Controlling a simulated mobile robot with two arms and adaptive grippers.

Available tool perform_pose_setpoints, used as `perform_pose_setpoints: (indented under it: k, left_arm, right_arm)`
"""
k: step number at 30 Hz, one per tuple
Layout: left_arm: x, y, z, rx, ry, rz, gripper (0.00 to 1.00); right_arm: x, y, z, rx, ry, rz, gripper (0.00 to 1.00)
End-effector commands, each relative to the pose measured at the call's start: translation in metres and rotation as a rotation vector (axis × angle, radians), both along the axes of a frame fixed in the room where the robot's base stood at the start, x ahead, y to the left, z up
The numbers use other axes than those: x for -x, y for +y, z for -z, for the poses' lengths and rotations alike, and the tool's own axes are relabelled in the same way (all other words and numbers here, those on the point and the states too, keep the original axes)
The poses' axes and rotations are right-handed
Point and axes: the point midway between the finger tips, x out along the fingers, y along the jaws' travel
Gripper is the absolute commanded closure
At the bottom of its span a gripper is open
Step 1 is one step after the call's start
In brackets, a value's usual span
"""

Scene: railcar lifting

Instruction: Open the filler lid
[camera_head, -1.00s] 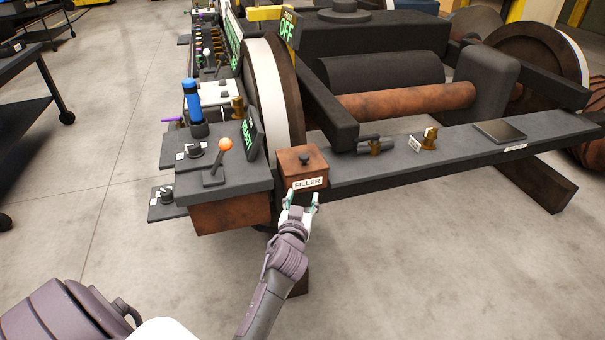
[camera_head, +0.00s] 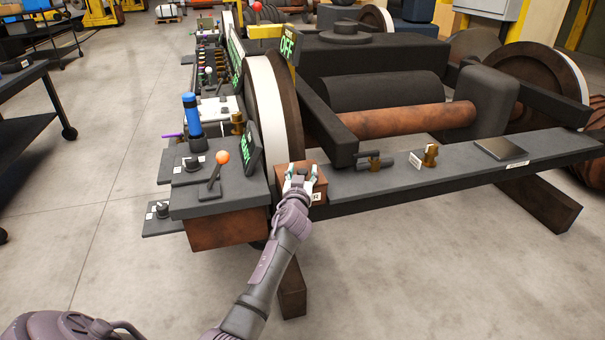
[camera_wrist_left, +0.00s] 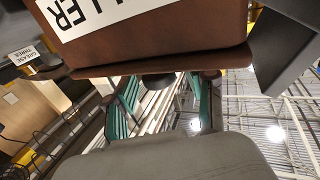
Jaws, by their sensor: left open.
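The brown filler box (camera_head: 282,182) with its lid sits at the left end of the dark frame beam, its lid seemingly down. My left gripper (camera_head: 301,172) is open at the box, with its fingers over the lid's top and the small dark knob between or close to them. The gripper partly covers the box and its white label (camera_head: 316,197). In the left wrist view the box (camera_wrist_left: 165,42) and label (camera_wrist_left: 95,10) fill the top; the teal-padded fingers (camera_wrist_left: 160,95) are apart, with a dark round part (camera_wrist_left: 158,79) between them. Contact cannot be told. My right gripper is not in view.
Left of the box is a dark console (camera_head: 235,200) with an orange-knobbed lever (camera_head: 222,158) and a green display (camera_head: 252,147). A wheel (camera_head: 272,100) stands behind. A brass valve (camera_head: 430,156) and a flat dark plate (camera_head: 500,148) lie along the beam. The floor in front is clear.

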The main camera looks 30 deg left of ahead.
Motion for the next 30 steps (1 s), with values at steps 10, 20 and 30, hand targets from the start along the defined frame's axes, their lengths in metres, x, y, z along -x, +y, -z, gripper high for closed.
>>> perform_pose_setpoints:
  k: [10, 20, 30]
  left_arm:
    - [-0.0048, 0.0027, -0.0002, -0.001, 0.000, 0.000, 0.45]
    - [-0.0046, 0.0025, 0.0001, 0.000, 0.001, 0.000, 0.95]
    - [-0.0045, 0.0023, 0.0000, 0.001, 0.002, 0.000, 1.00]
  right_arm:
    - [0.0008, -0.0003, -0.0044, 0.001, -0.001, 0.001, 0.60]
    - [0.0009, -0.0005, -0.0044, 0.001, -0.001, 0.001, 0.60]
    - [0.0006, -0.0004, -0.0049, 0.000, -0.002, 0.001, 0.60]
